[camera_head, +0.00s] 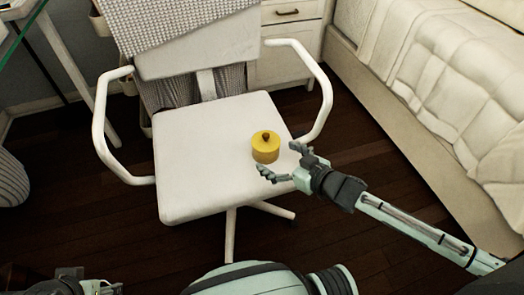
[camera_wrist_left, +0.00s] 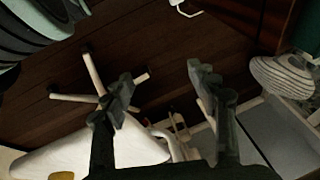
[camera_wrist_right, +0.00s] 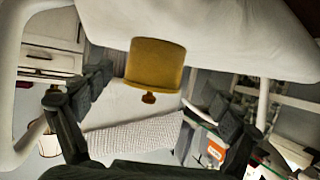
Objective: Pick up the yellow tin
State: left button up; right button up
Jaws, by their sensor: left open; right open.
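The yellow tin (camera_head: 265,148), a short round tin with a dark knob on its lid, stands upright on the white chair seat (camera_head: 190,150), near the seat's right side. My right gripper (camera_head: 280,160) is open just to the lower right of the tin, its fingers pointing toward it. In the right wrist view the tin (camera_wrist_right: 155,65) shows upside down between the two spread fingers, with no clear contact. My left gripper (camera_wrist_left: 163,82) is open and empty, away from the tin. A small yellow part of the tin (camera_wrist_left: 62,175) shows at that view's bottom edge.
The chair's armrests (camera_head: 318,85) rise on both sides of the seat, the right one close behind the tin. A grey knitted cloth (camera_head: 170,25) hangs over the backrest. A bed (camera_head: 450,100) stands at right, a drawer cabinet (camera_head: 290,50) behind. The seat's left half is clear.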

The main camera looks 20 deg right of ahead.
aim_at(274, 154)
jog(key=x, duration=0.4)
jog(key=shift+d+f+b, duration=0.15)
jog(key=shift+d+b, duration=0.15)
jog(key=shift+w+a+f, duration=0.15)
jog(key=shift+w+f, duration=0.05)
jog(key=shift+w, duration=0.2)
jog(key=c, duration=1.6)
pick_arm(q)
jog(key=shift+w+d+r+t, duration=0.25)
jog(key=shift+w+d+t, duration=0.15)
jog(key=shift+w, duration=0.25)
jog(key=shift+w+d+r+t, duration=0.2)
jog(key=shift+w+d+t, duration=0.2)
jog(key=shift+w, duration=0.2)
pick_arm(e)
jog(key=shift+r, duration=0.1)
